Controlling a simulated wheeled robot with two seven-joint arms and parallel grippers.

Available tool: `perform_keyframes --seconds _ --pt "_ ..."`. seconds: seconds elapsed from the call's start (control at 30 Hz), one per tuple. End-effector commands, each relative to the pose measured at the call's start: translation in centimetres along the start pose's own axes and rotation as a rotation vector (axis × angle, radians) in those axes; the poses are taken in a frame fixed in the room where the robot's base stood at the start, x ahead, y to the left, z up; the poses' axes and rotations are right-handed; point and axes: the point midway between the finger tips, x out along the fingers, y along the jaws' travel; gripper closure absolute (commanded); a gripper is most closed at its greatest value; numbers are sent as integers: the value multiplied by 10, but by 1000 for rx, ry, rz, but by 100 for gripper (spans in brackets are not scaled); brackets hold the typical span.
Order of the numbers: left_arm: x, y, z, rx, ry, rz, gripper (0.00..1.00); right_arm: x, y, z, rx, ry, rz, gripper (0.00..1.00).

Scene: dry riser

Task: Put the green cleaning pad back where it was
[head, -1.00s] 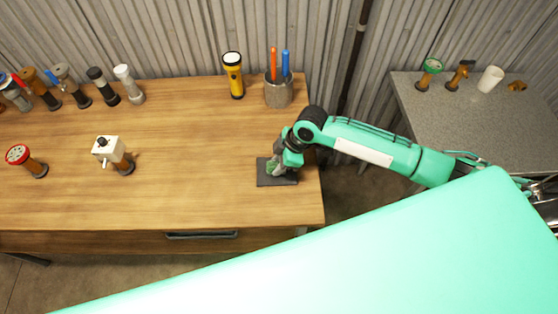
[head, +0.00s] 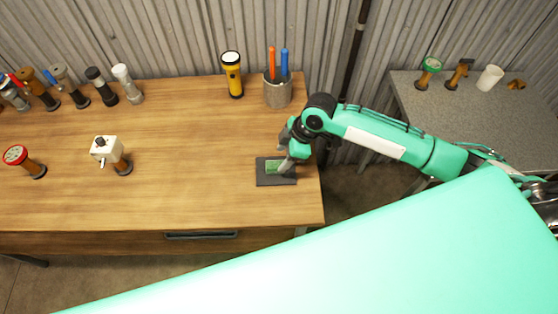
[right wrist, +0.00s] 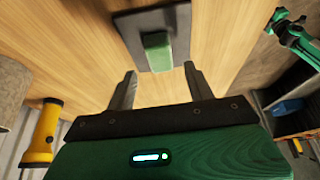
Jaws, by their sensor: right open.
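The green cleaning pad (head: 273,167) lies on a dark grey mat (head: 262,179) near the right end of the wooden table. In the right wrist view the pad (right wrist: 157,50) rests on the dark mat (right wrist: 133,27), ahead of the fingertips. My right gripper (head: 287,164) is just above and to the right of the pad in the head view. In the right wrist view my right gripper (right wrist: 160,76) is open, with nothing between its fingers and the pad apart from them.
A yellow flashlight (head: 232,75) and a cup with an orange and a blue tool (head: 278,92) stand behind the mat. A white-topped fitting (head: 107,149) and a red-wheeled valve (head: 17,156) stand further left. The table between is clear. A grey side table (head: 475,115) is at right.

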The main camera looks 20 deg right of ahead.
Motion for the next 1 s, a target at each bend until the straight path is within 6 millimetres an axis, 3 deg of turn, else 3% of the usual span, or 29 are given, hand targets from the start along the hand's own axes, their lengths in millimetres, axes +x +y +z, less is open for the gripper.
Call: perform_keyframes --seconds 0.2,0.4,1.0 --pt "6 0 1 0 0 0 44 -47 0 0 -2 1 3 46" --pt "8 0 1 1 -1 0 44 -72 0 0 -1 1 1 46" --pt "8 0 1 0 -1 0 44 -79 0 0 0 1 -1 46"
